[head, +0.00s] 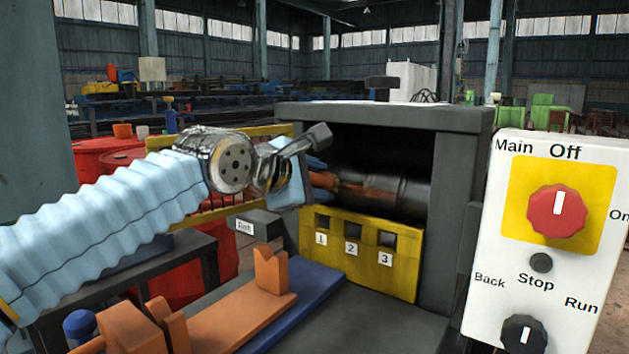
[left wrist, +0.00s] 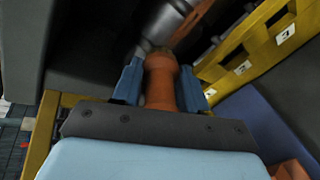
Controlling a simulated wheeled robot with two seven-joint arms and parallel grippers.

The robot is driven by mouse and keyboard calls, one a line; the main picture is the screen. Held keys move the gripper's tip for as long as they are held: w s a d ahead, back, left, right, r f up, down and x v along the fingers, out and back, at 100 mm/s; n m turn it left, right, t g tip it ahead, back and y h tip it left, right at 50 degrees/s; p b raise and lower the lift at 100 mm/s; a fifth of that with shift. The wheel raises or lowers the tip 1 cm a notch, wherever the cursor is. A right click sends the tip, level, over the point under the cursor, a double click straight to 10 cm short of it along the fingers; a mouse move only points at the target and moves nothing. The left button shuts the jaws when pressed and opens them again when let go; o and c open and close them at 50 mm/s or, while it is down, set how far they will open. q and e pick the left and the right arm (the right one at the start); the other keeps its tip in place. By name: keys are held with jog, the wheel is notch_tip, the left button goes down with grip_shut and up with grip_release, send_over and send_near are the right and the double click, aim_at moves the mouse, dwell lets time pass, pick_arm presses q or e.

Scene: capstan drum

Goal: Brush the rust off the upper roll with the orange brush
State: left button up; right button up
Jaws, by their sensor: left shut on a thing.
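My left gripper (head: 318,183) reaches into the dark opening of the machine housing (head: 455,170). In the left wrist view its blue fingers (left wrist: 158,83) are shut on the orange brush (left wrist: 160,88). The brush's far end meets the upper roll (left wrist: 165,22) in that view; I cannot tell if it presses on it. The roll is grey metal with an orange-brown rust patch (left wrist: 194,28). In the head view the roll (head: 400,192) lies dark inside the housing, and the gripper hides its left part. My right gripper is not in view.
A yellow guard (head: 403,270) with slots numbered 1, 2 and 3 stands below the opening. An orange stand (head: 240,312) on a blue base lies in front. A white control panel (head: 570,265) with a red knob (head: 557,212) set to Off stands at right.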

pick_arm(q)
jog(key=shift+s+d, duration=1.3)
jog(key=shift+d, duration=0.3)
jog(key=shift+s+d+b, duration=0.3)
jog(key=shift+s+d, duration=0.3)
jog(key=shift+d, duration=0.25)
jog(key=shift+s+d+b, duration=0.3)
jog(key=shift+s+d, duration=0.25)
jog(key=shift+d, duration=0.25)
jog(key=shift+s+d+b, duration=0.25)
jog(key=shift+s+d, duration=0.3)
jog(key=shift+d, duration=0.25)
jog(key=shift+s+d+b, duration=0.25)
jog(key=shift+s+d, duration=0.25)
jog(key=shift+d, duration=0.3)
jog(key=shift+f+b, duration=0.1)
jog(key=shift+b, duration=0.2)
jog(key=shift+w+a, duration=0.75)
jog(key=shift+a, duration=0.35)
jog(key=shift+w+a, duration=0.75)
jog(key=shift+a, duration=0.35)
jog(key=shift+w+a, duration=0.75)
jog(key=shift+a, duration=0.35)
jog(key=shift+w+a+p, duration=0.3)
jog(key=shift+w+a, duration=0.35)
jog(key=shift+a, duration=0.15)
jog(key=shift+w+a+p, duration=0.3)
jog(key=shift+w+a, duration=0.3)
jog(key=shift+a, duration=0.2)
jog(key=shift+s, duration=0.1)
